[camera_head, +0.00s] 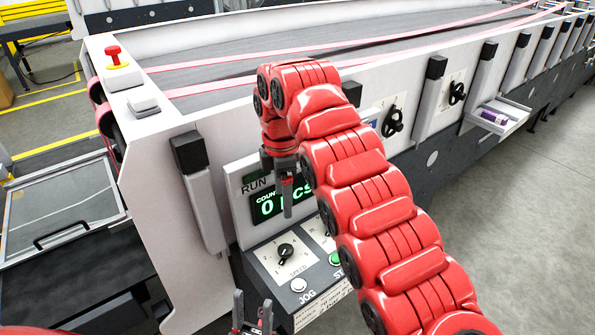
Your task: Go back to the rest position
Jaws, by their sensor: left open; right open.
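My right arm comes in from the lower right and bends over the machine's front. Its gripper (278,183) points down in front of the green counter display (266,206), hiding part of it; its jaws are open with nothing seen between them. My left gripper (252,314) shows only at the bottom edge, its fingers apart and empty, near the lower left of the control panel (262,247). The panel carries a black speed knob (285,251), a white jog button (298,285) and a green button (335,258). The display reads RUN and 0.
The long folder gluer (150,190) runs to the back right, with pink belts (225,60) on top. A red emergency button (115,56) stands on its near corner. Black hand knobs (393,121) and a small tray (497,120) jut from its side. Grey floor (530,210) is clear at right.

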